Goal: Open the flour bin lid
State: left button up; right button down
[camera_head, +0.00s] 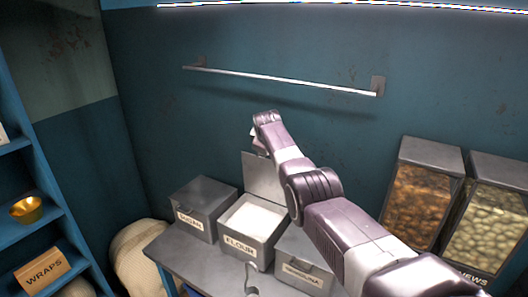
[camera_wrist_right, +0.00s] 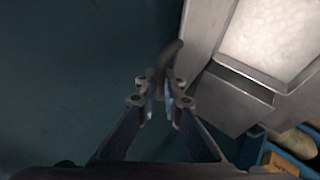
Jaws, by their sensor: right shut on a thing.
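The grey flour bin, labelled FLOUR (camera_head: 241,245), stands in the middle of the counter. It is open at the top, and white flour (camera_head: 254,216) shows inside it; the flour is also in the right wrist view (camera_wrist_right: 268,38). Its lid (camera_head: 263,177) stands raised, roughly upright, at the back of the bin. My right gripper (camera_head: 257,142) is at the top of the raised lid, partly hidden by its own wrist. In the right wrist view my right gripper (camera_wrist_right: 160,95) is shut on the dark curved lid handle (camera_wrist_right: 170,56). My left gripper is not in view.
A closed sugar bin (camera_head: 203,207) stands left of the flour bin, and a semolina bin (camera_head: 303,273) stands right. A metal rail (camera_head: 280,79) crosses the wall above. Clear-fronted dispensers (camera_head: 420,200) stand at right. A blue shelf (camera_head: 32,222) is at left.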

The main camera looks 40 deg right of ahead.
jog(key=c, duration=2)
grip_release()
jog(key=shift+f, duration=0.25)
jog(key=shift+c, duration=0.2)
jog(key=shift+r, duration=0.1)
jog(key=v, duration=1.2)
